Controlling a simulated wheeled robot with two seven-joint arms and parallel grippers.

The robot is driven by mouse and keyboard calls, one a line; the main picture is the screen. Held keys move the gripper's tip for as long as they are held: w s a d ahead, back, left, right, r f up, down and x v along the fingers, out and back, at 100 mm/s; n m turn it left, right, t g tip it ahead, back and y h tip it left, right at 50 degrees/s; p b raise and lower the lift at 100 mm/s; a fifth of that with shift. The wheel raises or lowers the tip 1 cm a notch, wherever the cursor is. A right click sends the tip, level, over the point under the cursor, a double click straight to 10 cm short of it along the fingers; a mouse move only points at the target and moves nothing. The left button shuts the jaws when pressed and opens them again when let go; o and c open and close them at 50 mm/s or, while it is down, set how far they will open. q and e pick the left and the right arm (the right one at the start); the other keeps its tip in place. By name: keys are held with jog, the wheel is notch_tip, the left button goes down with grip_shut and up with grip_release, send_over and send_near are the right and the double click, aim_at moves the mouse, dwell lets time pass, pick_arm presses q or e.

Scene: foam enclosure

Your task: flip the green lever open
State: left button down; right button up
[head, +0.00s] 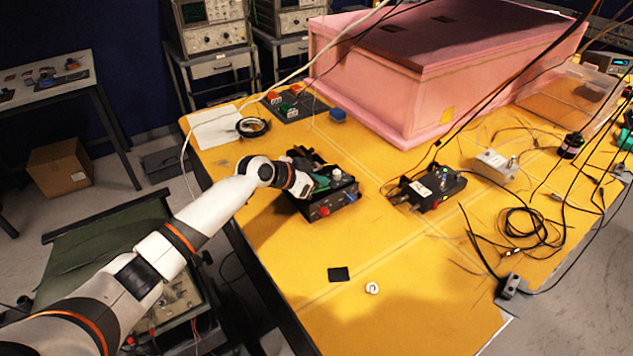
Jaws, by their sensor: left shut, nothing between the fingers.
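The green lever (321,183) shows as a small green patch on a black box (331,204) that stands on the yellow table. The box has a red knob and a blue knob on its front face and a silver knob on top. My left gripper (310,180) is at the left part of the box's top, right by the green part. Its fingers are shut with nothing between them. I cannot tell whether it touches the lever, and the wrist hides part of the box. The lever's exact position is too small to tell. My right gripper is not in view.
A second black device (434,187) stands right of the box. A large pink foam enclosure (400,100) stands behind. Black cables (520,225) lie at the right. A black square (338,274) and a white ring (372,288) lie in front. The table's front area is mostly free.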

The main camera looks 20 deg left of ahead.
pick_arm(q)
jog(key=shift+s+a, duration=0.1)
jog(key=shift+s, duration=0.05)
jog(key=shift+s+a, duration=0.35)
jog(key=shift+s, duration=0.2)
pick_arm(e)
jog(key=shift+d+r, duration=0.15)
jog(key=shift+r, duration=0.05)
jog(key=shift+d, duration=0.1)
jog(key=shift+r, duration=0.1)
